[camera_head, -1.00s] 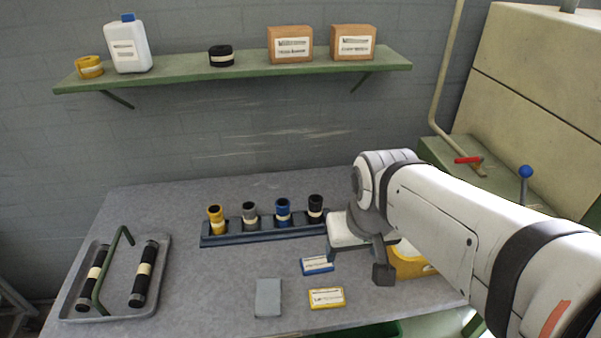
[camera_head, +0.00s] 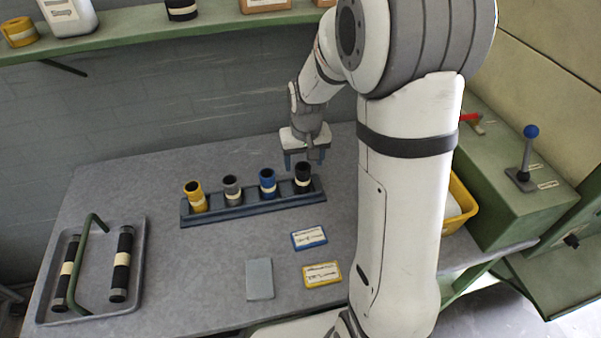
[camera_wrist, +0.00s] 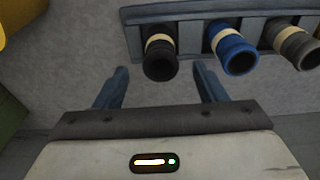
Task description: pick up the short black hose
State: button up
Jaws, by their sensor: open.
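The short black hose (camera_head: 303,176) stands upright in the right-hand end of the blue-grey rack (camera_head: 250,211), with a cream band around it. My gripper (camera_head: 305,160) is above and just behind that end of the rack, pointing down. In the wrist view my gripper (camera_wrist: 160,78) is open, and the black hose (camera_wrist: 160,58) appears between and just beyond its two blue fingertips. The fingers do not appear to touch it. Beside it in the rack are a blue hose (camera_head: 268,184), a grey hose (camera_head: 232,188) and a yellow hose (camera_head: 194,195).
A tray (camera_head: 130,300) with two long black hoses and a green handle is at the left of the table. A blue label (camera_head: 309,239), a yellow label (camera_head: 322,275) and a grey block (camera_head: 260,279) lie in front of the rack. A yellow bin (camera_head: 462,196) is at right.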

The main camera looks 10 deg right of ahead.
aim_at(303, 173)
jog(key=shift+w+f+p, duration=0.25)
jog(key=shift+f+p, duration=0.05)
jog(key=shift+f, duration=1.3)
jog(key=shift+w+f+p, duration=0.2)
jog(key=shift+f+p, duration=0.1)
jog(key=shift+f, duration=1.25)
jog(key=shift+c, duration=0.5)
jog(key=c, duration=1.1)
jog(key=shift+r, duration=0.15)
notch_tip(303, 173, up, 10)
notch_tip(303, 173, down, 10)
jog(key=shift+p, duration=0.5)
